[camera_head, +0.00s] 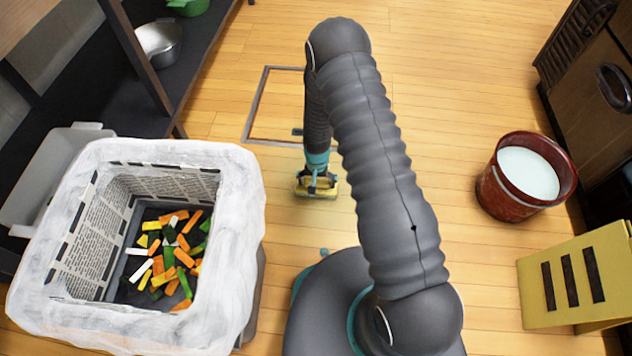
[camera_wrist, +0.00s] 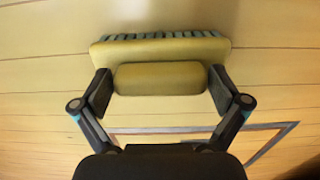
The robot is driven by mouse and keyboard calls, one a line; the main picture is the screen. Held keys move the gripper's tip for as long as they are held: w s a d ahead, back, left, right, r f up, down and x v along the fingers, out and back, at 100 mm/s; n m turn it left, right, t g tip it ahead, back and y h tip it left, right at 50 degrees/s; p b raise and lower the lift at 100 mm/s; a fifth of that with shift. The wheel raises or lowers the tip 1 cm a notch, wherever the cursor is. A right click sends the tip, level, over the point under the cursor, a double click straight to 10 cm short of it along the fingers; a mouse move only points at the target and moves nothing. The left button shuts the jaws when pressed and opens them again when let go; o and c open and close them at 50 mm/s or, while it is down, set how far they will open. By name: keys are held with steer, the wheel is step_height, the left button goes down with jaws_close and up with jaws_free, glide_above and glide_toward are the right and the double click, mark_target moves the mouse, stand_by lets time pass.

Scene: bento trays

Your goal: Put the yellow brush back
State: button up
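The yellow brush (camera_head: 302,188) is below the end of my arm, near the middle of the head view. In the wrist view the brush (camera_wrist: 160,50) shows a wide yellow body, a row of dark bristles along its far edge, and a thick yellow grip bar. My gripper (camera_head: 317,182) has one finger at each end of that bar. In the wrist view my gripper (camera_wrist: 160,88) looks closed against both ends. I cannot tell whether the brush is touching the floor.
A dark rectangular outline (camera_head: 261,100) marks the wooden floor behind the brush. A white-lined bin (camera_head: 235,165) with vegetable pieces stands left. A red bucket (camera_head: 503,190) of pale liquid and a yellow slotted board (camera_head: 535,285) stand right. A dark shelf (camera_head: 100,100) is at upper left.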

step_height(320, 180, up, 13)
steer(key=p, duration=0.2)
step_height(320, 180, up, 15)
steer(key=t, duration=0.1)
glide_above(317, 181)
steer(key=d, duration=0.3)
steer(key=s+d+r+n+t, duration=0.1)
steer(key=s+d+r+t, duration=0.2)
steer(key=r, duration=0.9)
steer(key=s+d+r, duration=0.2)
steer(key=s+r, duration=0.5)
steer(key=s, duration=0.4)
steer(key=s+d+r+n+t, duration=0.1)
steer(key=s+d+r, duration=0.1)
steer(key=s+r, duration=0.6)
steer(key=s, duration=0.3)
steer(key=shift+d+r+t, duration=0.3)
steer(key=shift+d, duration=0.1)
steer(key=shift+s, duration=0.1)
